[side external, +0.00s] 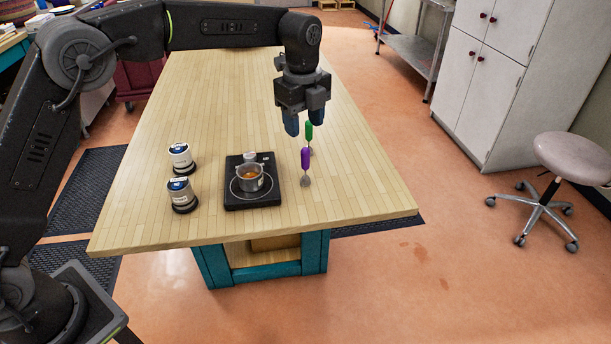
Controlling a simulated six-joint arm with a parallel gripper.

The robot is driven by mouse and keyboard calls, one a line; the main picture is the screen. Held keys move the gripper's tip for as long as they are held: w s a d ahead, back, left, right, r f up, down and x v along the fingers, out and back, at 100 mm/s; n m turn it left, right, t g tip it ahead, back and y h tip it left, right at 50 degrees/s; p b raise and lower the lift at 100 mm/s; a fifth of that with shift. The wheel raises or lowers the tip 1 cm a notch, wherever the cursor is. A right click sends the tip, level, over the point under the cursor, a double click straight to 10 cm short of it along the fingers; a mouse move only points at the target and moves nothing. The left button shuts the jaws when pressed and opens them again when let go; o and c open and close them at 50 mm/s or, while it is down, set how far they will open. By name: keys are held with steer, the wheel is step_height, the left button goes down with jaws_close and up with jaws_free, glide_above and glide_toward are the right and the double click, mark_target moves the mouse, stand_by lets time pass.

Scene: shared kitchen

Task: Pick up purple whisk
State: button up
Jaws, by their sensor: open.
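The purple whisk (305,160) is on the wooden table, right of the black hot plate, with its purple handle toward the back and its grey head toward the front. A second whisk with a green handle (309,132) lies just behind it; its lower part is partly hidden. My gripper (304,126) points down with blue fingertips, open and empty. In the picture it is just above and behind the purple handle, close to the green one. I cannot tell its exact height over the table.
A small metal pot (250,182) with orange contents stands on the black hot plate (262,201). The wooden table (350,195) is clear to the right and at the back.

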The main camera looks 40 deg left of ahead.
mark_target(305, 148)
steer(key=f, duration=1)
steer(key=shift+w+d, duration=0.1)
steer(key=shift+w, duration=0.1)
steer(key=shift+c, duration=0.3)
jaws_close()
